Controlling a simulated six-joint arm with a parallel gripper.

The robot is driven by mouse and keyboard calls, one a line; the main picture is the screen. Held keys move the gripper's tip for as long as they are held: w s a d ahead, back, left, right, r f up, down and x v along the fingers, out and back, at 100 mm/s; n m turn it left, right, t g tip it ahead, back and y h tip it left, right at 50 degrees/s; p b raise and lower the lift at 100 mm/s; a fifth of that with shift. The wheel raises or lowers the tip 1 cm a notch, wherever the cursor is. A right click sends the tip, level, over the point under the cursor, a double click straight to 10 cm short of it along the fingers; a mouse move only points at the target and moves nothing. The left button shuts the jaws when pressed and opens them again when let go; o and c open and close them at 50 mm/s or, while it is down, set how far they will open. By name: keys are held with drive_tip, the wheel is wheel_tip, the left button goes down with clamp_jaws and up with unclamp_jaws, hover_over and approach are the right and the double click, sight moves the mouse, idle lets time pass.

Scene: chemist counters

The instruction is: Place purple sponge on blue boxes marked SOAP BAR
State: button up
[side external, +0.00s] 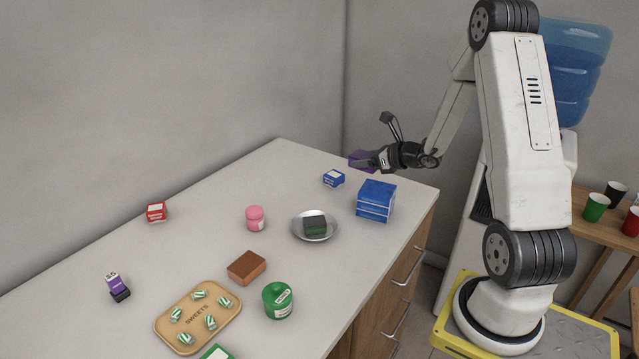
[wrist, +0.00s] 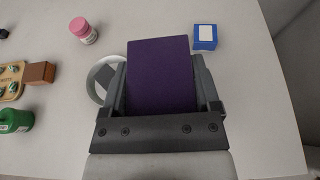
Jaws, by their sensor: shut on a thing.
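My gripper (side external: 384,160) is shut on the purple sponge (side external: 361,158) and holds it in the air above the counter's far right end. In the wrist view the sponge (wrist: 160,75) fills the space between the two fingers of my gripper (wrist: 163,85). The stack of blue boxes (side external: 375,201) stands on the counter near its right edge, below and in front of my gripper in the side view. The stack does not show in the wrist view, and its print is too small to read. The sponge is apart from the stack.
A small blue box (side external: 333,178) lies left of the stack. A pink jar (side external: 255,217), brown block (side external: 246,267), green tub (side external: 278,300) and sweets tray (side external: 170,337) stand farther left.

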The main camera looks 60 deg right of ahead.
sight(364, 191)
drive_tip(key=shift+f, duration=1.8)
drive_tip(key=shift+f, duration=1.75)
drive_tip(key=shift+f, duration=0.1)
drive_tip(key=o, duration=1)
drive_tip(key=shift+s+r, duration=0.15)
drive_tip(key=shift+r, duration=0.05)
drive_tip(key=shift+v, duration=3.6)
